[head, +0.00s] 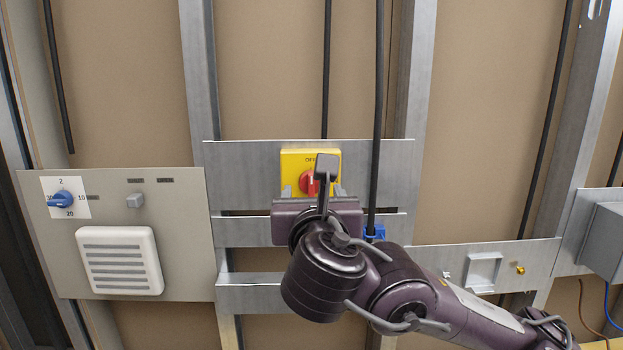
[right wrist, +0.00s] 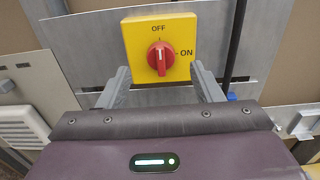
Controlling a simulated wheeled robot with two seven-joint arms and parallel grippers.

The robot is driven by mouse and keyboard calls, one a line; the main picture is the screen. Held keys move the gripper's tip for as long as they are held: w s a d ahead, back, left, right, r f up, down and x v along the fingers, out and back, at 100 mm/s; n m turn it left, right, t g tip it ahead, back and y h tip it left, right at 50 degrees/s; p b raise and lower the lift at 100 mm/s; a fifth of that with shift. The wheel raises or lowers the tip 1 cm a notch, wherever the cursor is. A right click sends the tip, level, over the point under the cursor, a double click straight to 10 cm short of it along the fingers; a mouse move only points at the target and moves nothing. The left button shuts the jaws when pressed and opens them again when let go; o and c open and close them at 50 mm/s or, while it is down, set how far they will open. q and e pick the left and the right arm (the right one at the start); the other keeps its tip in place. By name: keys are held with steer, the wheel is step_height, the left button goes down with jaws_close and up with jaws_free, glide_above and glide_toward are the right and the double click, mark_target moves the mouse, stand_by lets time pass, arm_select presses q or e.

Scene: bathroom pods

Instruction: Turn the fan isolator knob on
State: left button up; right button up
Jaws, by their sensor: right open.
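The fan isolator is a yellow plate (head: 296,157) with a red knob (head: 307,183) on a metal wall strip. In the head view my right wrist partly hides it. In the right wrist view the red knob (right wrist: 161,58) stands upright, in line with the OFF label at the top of the yellow plate (right wrist: 185,27). The ON label is to its right. My right gripper (head: 314,191) is open in front of the plate. In the right wrist view its fingers (right wrist: 160,76) are wide apart, one to each side below the knob, with nothing between them. My left gripper is out of view.
A beige panel at left has a blue rotary switch (head: 61,199), a small grey button (head: 134,201) and a white vent (head: 119,261). A black cable (head: 377,110) hangs just right of the yellow plate. A blue clip (head: 375,233) and a white socket frame (head: 484,271) are lower right.

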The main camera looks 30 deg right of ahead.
mark_target(311, 182)
steer(key=x, duration=0.6)
steer(key=shift+w, duration=0.1)
steer(key=shift+c, duration=0.2)
steer(key=c, duration=1)
